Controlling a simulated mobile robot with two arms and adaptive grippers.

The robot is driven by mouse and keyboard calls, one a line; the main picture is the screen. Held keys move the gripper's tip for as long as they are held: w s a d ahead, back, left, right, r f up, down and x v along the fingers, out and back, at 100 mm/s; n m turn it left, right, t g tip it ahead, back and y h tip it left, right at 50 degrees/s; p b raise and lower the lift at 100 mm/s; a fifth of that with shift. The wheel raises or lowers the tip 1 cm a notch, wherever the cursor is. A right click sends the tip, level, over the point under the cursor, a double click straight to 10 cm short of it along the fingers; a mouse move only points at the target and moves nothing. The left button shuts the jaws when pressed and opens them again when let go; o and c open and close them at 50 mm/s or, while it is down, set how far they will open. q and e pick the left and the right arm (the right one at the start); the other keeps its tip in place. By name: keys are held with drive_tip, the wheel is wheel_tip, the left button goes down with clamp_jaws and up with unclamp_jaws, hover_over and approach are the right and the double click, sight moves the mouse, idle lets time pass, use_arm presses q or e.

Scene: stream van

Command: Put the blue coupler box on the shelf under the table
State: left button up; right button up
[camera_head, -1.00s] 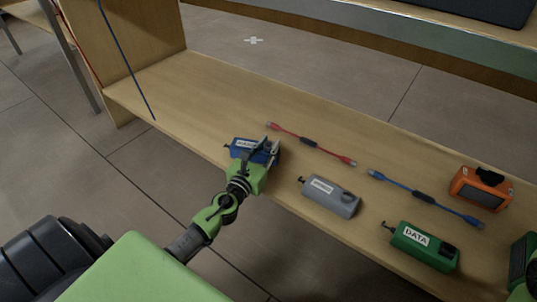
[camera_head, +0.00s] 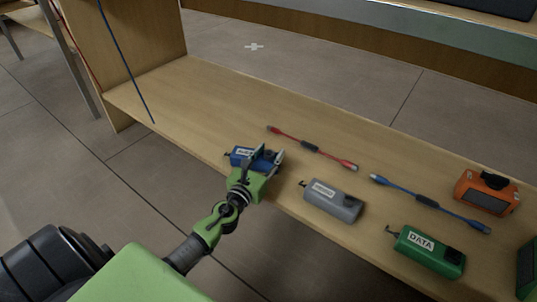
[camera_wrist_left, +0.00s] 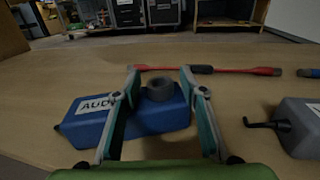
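The blue coupler box (camera_head: 242,155), with a white label, lies on a long wooden board near its front edge. In the left wrist view the blue box (camera_wrist_left: 90,125) shows a label reading "AUD" and a dark round part on top. My left gripper (camera_head: 267,158) is at the right part of the box. Its two fingers are spread apart, one across the front of the box and one by its right end. I see no firm grip, and the lower contact is hidden. My right gripper is not recognisable in these views.
On the wooden board (camera_head: 215,95) lie a red cable (camera_head: 312,148), a grey box (camera_head: 332,200), a blue cable (camera_head: 430,203), a green DATA box (camera_head: 428,252) and an orange device (camera_head: 487,192). An upright panel (camera_head: 130,45) and a hanging blue cord (camera_head: 125,60) stand left. The board's left part is clear.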

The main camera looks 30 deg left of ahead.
use_arm(q)
drive_tip(key=shift+r, duration=0.1)
drive_tip(key=s+d, duration=0.1)
drive_tip(key=s, duration=1.1)
drive_tip(key=shift+d, duration=0.2)
